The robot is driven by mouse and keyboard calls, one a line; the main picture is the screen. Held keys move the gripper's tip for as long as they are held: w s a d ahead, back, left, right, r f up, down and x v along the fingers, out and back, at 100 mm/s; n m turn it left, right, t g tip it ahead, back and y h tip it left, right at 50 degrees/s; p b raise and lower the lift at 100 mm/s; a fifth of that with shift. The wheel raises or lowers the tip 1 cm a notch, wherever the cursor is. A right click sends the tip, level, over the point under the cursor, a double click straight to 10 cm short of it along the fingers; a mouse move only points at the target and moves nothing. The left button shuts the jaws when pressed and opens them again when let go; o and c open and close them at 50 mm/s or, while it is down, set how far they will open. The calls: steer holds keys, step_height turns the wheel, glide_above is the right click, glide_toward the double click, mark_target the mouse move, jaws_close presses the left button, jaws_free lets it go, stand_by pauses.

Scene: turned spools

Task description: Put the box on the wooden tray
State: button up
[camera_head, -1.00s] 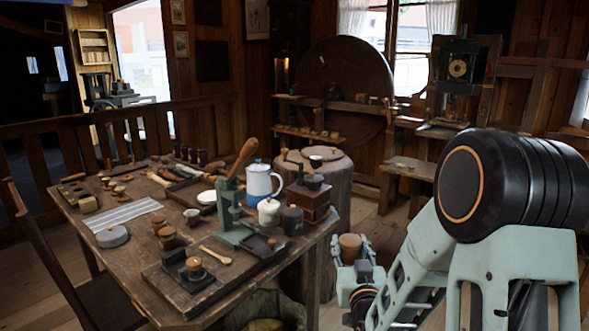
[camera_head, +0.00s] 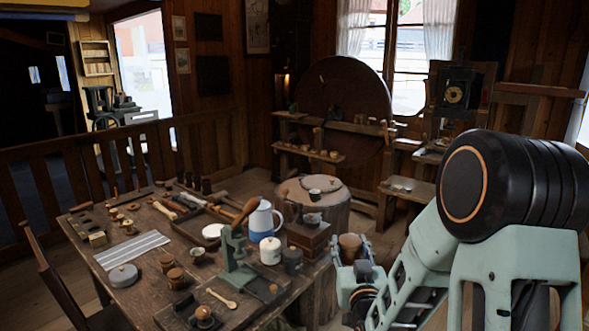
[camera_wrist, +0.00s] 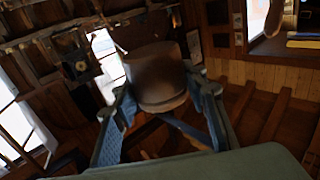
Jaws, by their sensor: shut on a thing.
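The box, a brown rounded wooden cylinder (camera_head: 350,241), is held between the two fingers of my gripper (camera_head: 351,249), right of the table. In the wrist view the box (camera_wrist: 158,75) sits upright between the fingertips, its lower part visible and its side in shade. A dark shallow tray (camera_head: 222,211) with tools lies at the back of the table. A dark flat tray or board (camera_head: 228,303) lies near the table's front edge, bearing a small turned piece. I cannot tell which of them is the wooden tray.
The wooden table (camera_head: 140,219) is crowded with a blue-and-white jug (camera_head: 265,221), a green press (camera_head: 236,262), a white lidded pot (camera_head: 270,250), a grinder box (camera_head: 308,238) and several turned pieces. A round stump (camera_head: 325,208) stands behind. A chair (camera_head: 60,290) is at left.

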step_height(320, 180, up, 5)
steer(key=p, duration=0.3)
steer(key=shift+f, duration=0.1)
steer(key=w+a+f+n+g+y+b, duration=0.2)
steer(key=a+f+n+y+b, duration=0.2)
steer(key=a+f+b, duration=0.5)
steer(key=w+a+f+n+g+y+b, duration=0.2)
steer(key=a+f+y+b, duration=0.5)
steer(key=a+b, duration=0.8)
steer(key=shift+w+a+f+n+y, duration=0.3)
steer(key=shift+w+a+f+n, duration=0.35)
steer(key=shift+a+f+n, duration=0.5)
steer(key=shift+d+f, duration=0.1)
steer(key=shift+d, duration=0.05)
